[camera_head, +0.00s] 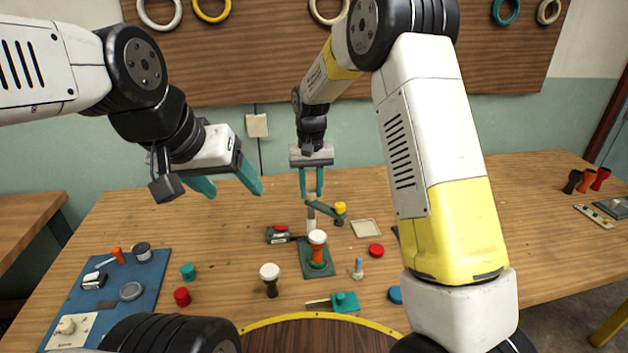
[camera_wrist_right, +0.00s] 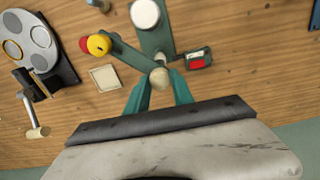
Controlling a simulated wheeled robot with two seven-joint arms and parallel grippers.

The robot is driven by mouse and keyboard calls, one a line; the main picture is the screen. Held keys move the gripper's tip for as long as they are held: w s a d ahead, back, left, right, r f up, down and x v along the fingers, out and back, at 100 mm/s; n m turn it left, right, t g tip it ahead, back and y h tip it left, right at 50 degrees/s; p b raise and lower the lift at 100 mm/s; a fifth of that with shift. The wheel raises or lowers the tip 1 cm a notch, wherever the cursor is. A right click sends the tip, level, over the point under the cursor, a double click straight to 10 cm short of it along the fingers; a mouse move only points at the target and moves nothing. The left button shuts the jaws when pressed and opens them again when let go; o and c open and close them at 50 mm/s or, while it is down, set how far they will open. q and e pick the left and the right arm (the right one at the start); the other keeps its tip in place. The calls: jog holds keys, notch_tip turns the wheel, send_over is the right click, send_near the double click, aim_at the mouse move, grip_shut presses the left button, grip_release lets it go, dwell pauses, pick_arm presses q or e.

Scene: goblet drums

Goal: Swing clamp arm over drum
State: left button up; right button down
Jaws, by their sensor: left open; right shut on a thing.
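The orange drum (camera_head: 317,251) with a white head stands upright on a green base plate (camera_head: 318,271). Its white head shows at the top of the right wrist view (camera_wrist_right: 145,13). The green clamp arm (camera_head: 324,209) points to the right behind the drum, off its head, with a yellow knob (camera_head: 340,208) at its outer end. My right gripper (camera_head: 311,194) points down at the arm's other end, by the pale post (camera_head: 311,222). In the wrist view its teal fingers (camera_wrist_right: 161,82) close around a pale round knob (camera_wrist_right: 159,77). My left gripper (camera_head: 226,187) is open and empty above the table's left side.
A blue mat (camera_head: 118,289) with small parts lies at the left. The table's back left is clear.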

jog(key=m, duration=0.4)
jog(key=shift+w+r+m, duration=0.1)
jog(key=shift+m, duration=2.1)
jog(key=c, duration=1.1)
grip_release()
notch_tip(320, 180, up, 7)
jog(key=shift+f, duration=0.1)
jog(key=shift+r, duration=0.45)
